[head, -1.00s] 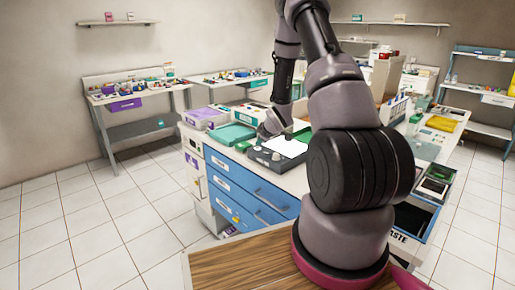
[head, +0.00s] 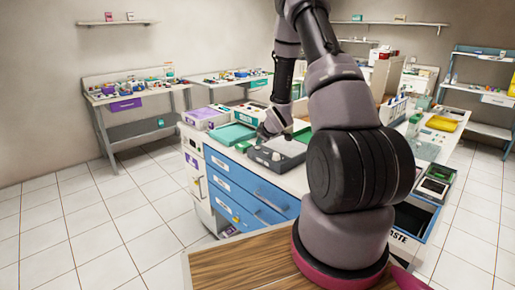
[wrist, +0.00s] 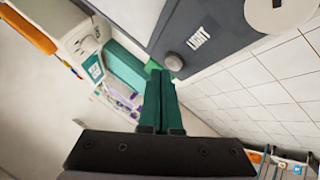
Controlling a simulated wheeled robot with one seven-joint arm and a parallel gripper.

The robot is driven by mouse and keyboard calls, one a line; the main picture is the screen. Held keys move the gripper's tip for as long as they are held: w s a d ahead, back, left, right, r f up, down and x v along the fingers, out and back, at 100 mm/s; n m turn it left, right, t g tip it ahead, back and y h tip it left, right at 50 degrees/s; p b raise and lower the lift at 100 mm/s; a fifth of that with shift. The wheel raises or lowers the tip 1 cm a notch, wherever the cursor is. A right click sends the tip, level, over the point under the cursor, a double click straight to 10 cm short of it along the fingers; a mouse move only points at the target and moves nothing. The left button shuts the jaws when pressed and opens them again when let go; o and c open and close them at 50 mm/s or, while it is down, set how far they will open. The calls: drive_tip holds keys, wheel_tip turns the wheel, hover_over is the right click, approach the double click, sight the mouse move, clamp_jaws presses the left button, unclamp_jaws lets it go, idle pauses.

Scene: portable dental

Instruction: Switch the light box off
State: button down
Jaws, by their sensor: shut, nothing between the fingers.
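The light box (head: 284,146) lies on the white worktop in the head view, and its panel is grey and unlit. In the wrist view its dark grey casing (wrist: 215,42) fills the top, with part of the pale panel (wrist: 132,14), a label and a round grey knob (wrist: 174,61). My gripper (wrist: 160,73) is shut and empty, its green fingertips close beside the knob; I cannot tell whether they touch it. In the head view my gripper (head: 262,135) is small at the box's left end, and its fingers are hard to make out.
A green tray (head: 231,134) and a purple-and-white box (head: 203,117) stand left of the light box. Blue drawers (head: 250,185) are below the worktop. My arm hides part of the right side. Tiled floor (head: 110,220) is clear at the left.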

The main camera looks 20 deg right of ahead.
wheel_tip(320, 180, up, 6)
idle(0.6)
drive_tip(key=shift+r, duration=0.1)
drive_tip(key=s+a+r+m+g+h, duration=0.15)
drive_tip(key=s+r+m, duration=0.25)
drive_tip(key=s+r, duration=0.55)
drive_tip(key=s+a+r+m+t, duration=0.15)
drive_tip(key=s+r+m, duration=0.3)
drive_tip(key=r, duration=0.95)
drive_tip(key=s+a+r+m+y, duration=0.1)
drive_tip(key=s+a+r, duration=0.1)
drive_tip(key=s, duration=0.5)
drive_tip(key=s+a+r+m+g+y, duration=0.1)
drive_tip(key=s+a+r+m, duration=0.1)
drive_tip(key=s, duration=0.6)
drive_tip(key=s+a+r+m+g+y, duration=0.1)
drive_tip(key=s+a+r+m, duration=0.1)
drive_tip(key=s+a, duration=0.3)
drive_tip(key=s+r, duration=0.1)
drive_tip(key=s, duration=0.2)
drive_tip(key=shift+r, duration=0.4)
drive_tip(key=shift+s+m, duration=0.1)
drive_tip(key=shift+m, duration=0.15)
